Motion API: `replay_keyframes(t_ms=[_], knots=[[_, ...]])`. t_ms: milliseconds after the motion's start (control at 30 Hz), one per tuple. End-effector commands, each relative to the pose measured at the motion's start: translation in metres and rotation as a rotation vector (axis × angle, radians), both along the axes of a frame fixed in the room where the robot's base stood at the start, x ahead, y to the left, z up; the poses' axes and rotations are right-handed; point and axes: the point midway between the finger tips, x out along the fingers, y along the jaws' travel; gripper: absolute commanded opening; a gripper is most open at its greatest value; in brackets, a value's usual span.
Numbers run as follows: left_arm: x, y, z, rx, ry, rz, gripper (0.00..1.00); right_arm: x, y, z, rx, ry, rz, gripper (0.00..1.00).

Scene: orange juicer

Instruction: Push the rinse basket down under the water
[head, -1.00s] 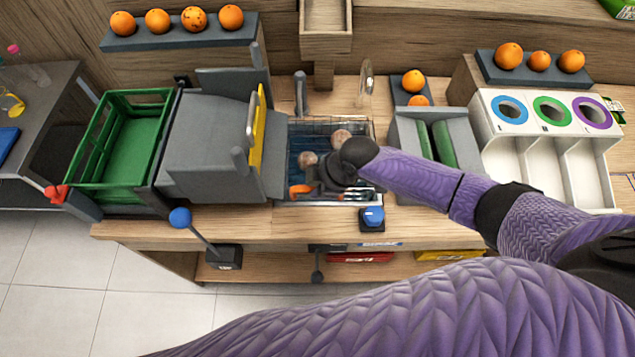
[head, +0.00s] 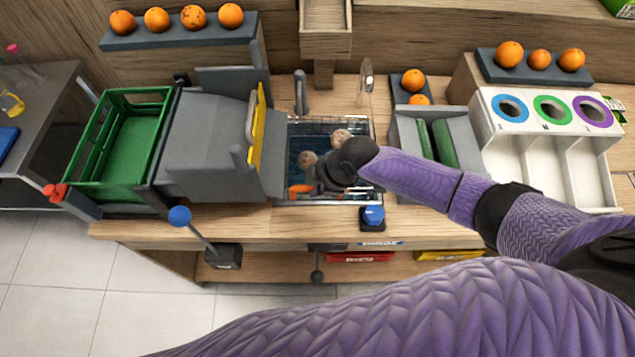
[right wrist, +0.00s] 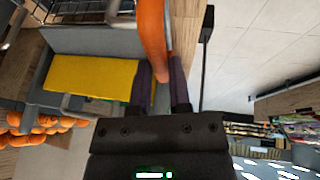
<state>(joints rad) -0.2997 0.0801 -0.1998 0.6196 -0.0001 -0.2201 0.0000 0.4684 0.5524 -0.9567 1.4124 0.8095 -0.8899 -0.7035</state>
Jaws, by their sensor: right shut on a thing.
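The wire rinse basket (head: 345,124) is in the sink at the middle of the counter, with bluish water (head: 298,145) showing around it. Two brownish round fruits show at the basket, one at the left (head: 307,158) and one at the back (head: 340,136). My right gripper (head: 314,186) is over the front of the sink, shut on the basket's orange handle (head: 300,189). The right wrist view shows the handle (right wrist: 152,38) between the fingers and some basket wires (right wrist: 85,8). My arm hides part of the basket, and its depth in the water is hard to tell. My left gripper is out of view.
A grey machine with a yellow panel (head: 257,130) stands close left of the sink. A blue button box (head: 372,218) is at the front edge.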

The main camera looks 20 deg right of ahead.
Motion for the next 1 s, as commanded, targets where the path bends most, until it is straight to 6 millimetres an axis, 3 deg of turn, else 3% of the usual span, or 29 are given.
replay_keyframes(t_ms=[300,400,733,767,800,900,1000], knots=[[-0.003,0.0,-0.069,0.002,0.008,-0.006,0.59,-0.004,0.0,-0.086,-0.004,0.013,0.0,0.0],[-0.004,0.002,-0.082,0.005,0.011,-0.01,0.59,-0.004,0.0,-0.102,-0.003,0.013,0.0,0.0],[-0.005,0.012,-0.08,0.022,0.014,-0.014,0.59,-0.004,-0.001,-0.102,-0.006,0.015,0.001,0.0],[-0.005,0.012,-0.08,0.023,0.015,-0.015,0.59,-0.004,-0.001,-0.102,-0.006,0.015,0.001,0.29],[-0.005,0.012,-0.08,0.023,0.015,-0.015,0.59,-0.004,-0.001,-0.101,-0.006,0.014,0.002,0.38],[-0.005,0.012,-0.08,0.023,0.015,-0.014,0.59,-0.003,-0.001,-0.101,-0.005,0.011,0.001,0.58],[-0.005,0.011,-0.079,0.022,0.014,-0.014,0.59,-0.003,0.0,-0.1,-0.004,0.009,0.001,0.58]])
